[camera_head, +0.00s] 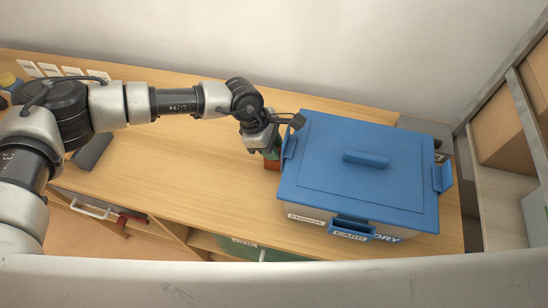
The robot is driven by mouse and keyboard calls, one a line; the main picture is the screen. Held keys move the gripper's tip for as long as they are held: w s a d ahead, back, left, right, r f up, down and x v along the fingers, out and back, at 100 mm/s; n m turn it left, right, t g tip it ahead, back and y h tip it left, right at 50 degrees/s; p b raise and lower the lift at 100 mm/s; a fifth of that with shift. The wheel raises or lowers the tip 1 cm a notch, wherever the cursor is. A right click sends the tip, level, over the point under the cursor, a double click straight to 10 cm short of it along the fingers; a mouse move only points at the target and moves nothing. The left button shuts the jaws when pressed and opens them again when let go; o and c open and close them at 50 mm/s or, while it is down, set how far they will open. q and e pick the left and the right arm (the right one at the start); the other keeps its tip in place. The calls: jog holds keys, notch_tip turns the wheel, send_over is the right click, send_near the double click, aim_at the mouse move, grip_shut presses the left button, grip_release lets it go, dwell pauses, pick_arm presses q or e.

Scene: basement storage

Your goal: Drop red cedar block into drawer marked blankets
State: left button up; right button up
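My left gripper (268,147) points down over the table beside the left side of the blue-lidded box. A red-brown block (272,165) shows right at its fingertips, with something dark green just above it. The gripper hides most of the block, so I cannot tell whether the fingers are closed on it. Below the table's front edge are a grey-fronted drawer with a white handle (90,210) at left and a green front (236,242) with a small label. I cannot read which is marked blankets. My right gripper is out of view.
A box with a blue lid (330,185) and printed labels fills the table's right part. Several white cards (72,72) and a dark flat object (92,151) lie at left. The wooden table (190,175) is clear in the middle. Shelving (500,190) stands at right.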

pick_arm(q)
grip_shut()
jog(key=shift+r, duration=0.15)
